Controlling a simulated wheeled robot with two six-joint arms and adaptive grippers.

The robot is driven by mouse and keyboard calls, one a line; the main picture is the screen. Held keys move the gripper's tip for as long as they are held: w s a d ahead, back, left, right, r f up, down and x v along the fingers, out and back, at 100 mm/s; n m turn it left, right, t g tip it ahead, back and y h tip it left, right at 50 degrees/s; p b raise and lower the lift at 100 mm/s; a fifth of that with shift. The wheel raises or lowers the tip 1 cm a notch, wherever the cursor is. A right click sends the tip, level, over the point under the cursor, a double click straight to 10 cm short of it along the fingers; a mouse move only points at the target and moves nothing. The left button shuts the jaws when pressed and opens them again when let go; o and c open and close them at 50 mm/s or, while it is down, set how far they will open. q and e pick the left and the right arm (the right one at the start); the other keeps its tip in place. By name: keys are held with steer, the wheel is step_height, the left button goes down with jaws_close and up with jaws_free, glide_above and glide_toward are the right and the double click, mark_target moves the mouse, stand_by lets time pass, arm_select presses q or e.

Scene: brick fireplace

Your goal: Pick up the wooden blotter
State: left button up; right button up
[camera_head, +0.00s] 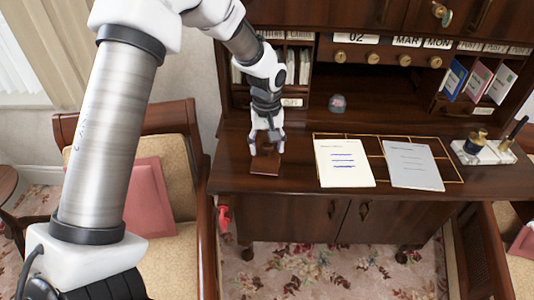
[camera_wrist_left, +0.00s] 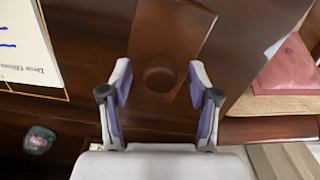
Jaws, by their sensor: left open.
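The wooden blotter (camera_head: 265,166) is a small reddish-brown block with a round knob, lying near the front left of the desk top. In the left wrist view the blotter (camera_wrist_left: 172,32) shows with its knob between my fingers. My left gripper (camera_head: 267,146) points down over the blotter and hides part of it. In the left wrist view the left gripper (camera_wrist_left: 160,82) is open, one finger on each side of the knob, with visible gaps. I cannot tell how far the fingertips are above the blotter. My right gripper is not in view.
Right of the blotter lie a cream letter (camera_head: 344,163) and a grey-white sheet (camera_head: 412,165). A round paperweight (camera_head: 337,103) sits behind. A pen and ink stand (camera_head: 482,152) is at the right. A chair with a pink cushion (camera_head: 150,197) stands left of the desk (camera_head: 300,182).

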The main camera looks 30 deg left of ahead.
arm_select(q)
steer(key=shift+s+d+r, duration=0.15)
steer(key=c, duration=0.5)
steer(key=shift+s+d+r, duration=0.1)
steer(key=shift+s, duration=0.05)
jaws_close()
